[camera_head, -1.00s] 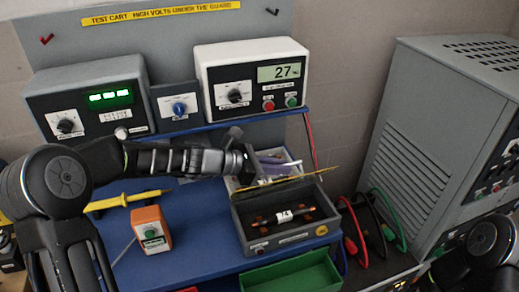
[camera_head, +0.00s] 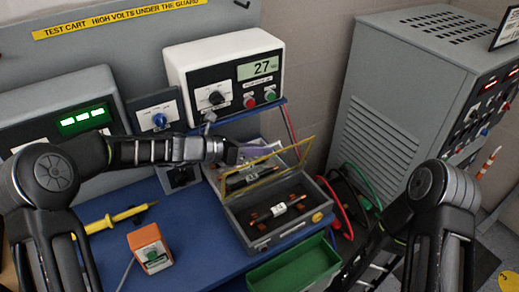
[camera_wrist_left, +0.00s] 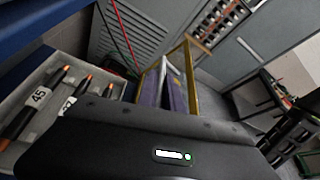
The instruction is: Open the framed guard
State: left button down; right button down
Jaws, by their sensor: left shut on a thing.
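The framed guard (camera_head: 292,147) is a clear panel with a yellow frame at the back edge of the grey box (camera_head: 240,239). It stands tilted up, and the inside of the box is uncovered, with a white-labelled fuse (camera_head: 279,210) lying in it. My left gripper (camera_head: 255,152) reaches in from the left and is shut on the guard's frame; its fingertips are partly hidden.
A light tray (camera_wrist_left: 40,77) of labelled black fuses sits behind the box. The white meter (camera_head: 227,75) stands at the back, a green bin (camera_head: 295,268) in front. An orange block (camera_head: 149,248) and yellow probe (camera_head: 115,218) lie left. Red and green leads hang right.

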pick_arm(q)
jog(key=c, duration=1.5)
grip_release()
jog(key=shift+a, duration=0.15)
jog(key=b+v, duration=0.2)
jog(key=v, duration=0.5)
jog(key=shift+s+a+r, duration=0.15)
jog(key=shift+s+a, duration=0.05)
